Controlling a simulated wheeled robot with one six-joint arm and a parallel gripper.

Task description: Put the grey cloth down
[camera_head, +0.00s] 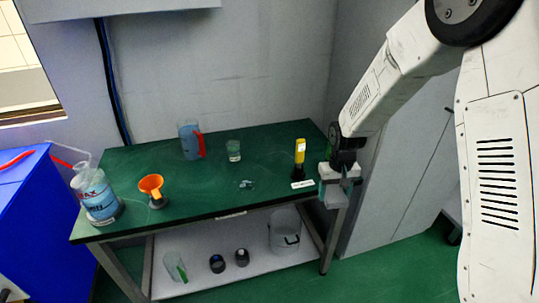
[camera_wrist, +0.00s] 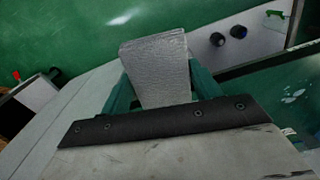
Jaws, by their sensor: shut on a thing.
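My gripper (camera_head: 341,170) is shut on the grey cloth (camera_wrist: 157,62), which stands out between the teal fingers in the wrist view. In the head view the cloth (camera_head: 334,196) looks like a small grey piece under the fingers, partly hidden by them. My gripper is at the right end of the green-topped table (camera_head: 205,185), by its front right corner. In the wrist view, green floor shows beyond the cloth, so the cloth appears to hang outside the table edge. I cannot tell its exact height against the table top.
A yellow-and-black bottle (camera_head: 299,158) and a white label (camera_head: 303,184) are close left of my gripper. A grey cabinet (camera_head: 400,180) is to the right. The table's middle front has free room.

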